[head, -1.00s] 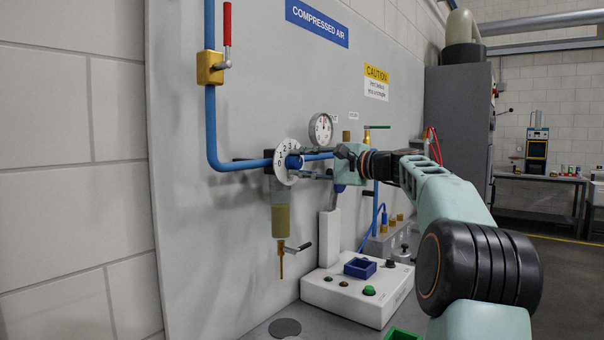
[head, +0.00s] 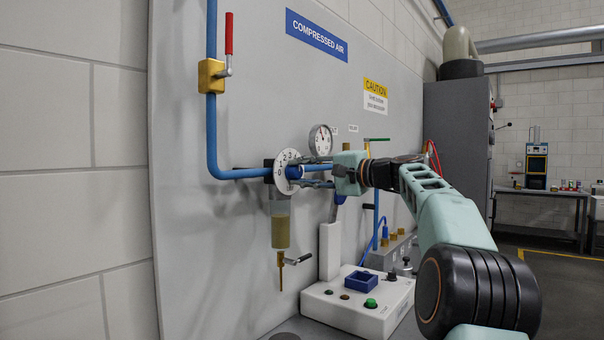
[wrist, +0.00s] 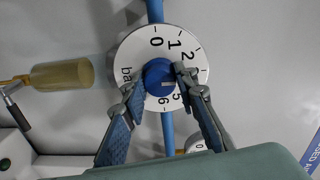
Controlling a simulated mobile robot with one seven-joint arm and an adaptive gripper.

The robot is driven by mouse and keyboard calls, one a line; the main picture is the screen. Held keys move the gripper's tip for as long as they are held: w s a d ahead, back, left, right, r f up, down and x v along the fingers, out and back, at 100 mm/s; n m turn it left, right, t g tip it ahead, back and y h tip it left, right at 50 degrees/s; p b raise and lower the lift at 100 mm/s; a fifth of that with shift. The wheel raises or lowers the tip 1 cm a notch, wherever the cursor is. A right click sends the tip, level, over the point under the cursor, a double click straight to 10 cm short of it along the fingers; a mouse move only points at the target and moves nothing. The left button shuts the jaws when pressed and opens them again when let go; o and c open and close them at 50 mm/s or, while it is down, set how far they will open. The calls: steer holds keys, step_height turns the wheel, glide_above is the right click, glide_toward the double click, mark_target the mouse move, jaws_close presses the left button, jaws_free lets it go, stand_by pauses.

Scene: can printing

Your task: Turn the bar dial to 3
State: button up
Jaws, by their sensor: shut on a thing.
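The bar dial (head: 281,160) is a white disc with black numbers and a blue knob (head: 294,172), mounted on the regulator on the grey panel. In the wrist view the dial (wrist: 137,45) faces me, with 0, 1, 2, 5, 6 and "bar" readable. Its blue knob (wrist: 159,76) bears a pale mark on its right half; its exact reading is unclear. My gripper (head: 300,174) reaches the knob from the right. In the wrist view my gripper (wrist: 160,75) is shut on the knob, one finger on each side. The right finger covers numbers near 3 and 4.
A pressure gauge (head: 320,140) sits close above and right of my fingers. The blue air pipe (head: 238,174) runs into the regulator. A clear filter bowl (head: 280,228) hangs below. A white control box (head: 355,312) stands underneath.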

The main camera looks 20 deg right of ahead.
steer(key=shift+a+r, duration=0.15)
steer(key=shift+r, duration=0.25)
steer(key=o, duration=1.1)
steer(key=shift+f, duration=0.1)
steer(key=shift+o, duration=0.3)
steer(key=shift+w+a+f, duration=0.1)
steer(key=shift+w+f, duration=0.05)
steer(key=shift+f, duration=0.05)
steer(key=shift+s+d, duration=0.4)
steer(key=shift+d, duration=0.05)
steer(key=v, duration=1.1)
steer(key=shift+a, duration=0.15)
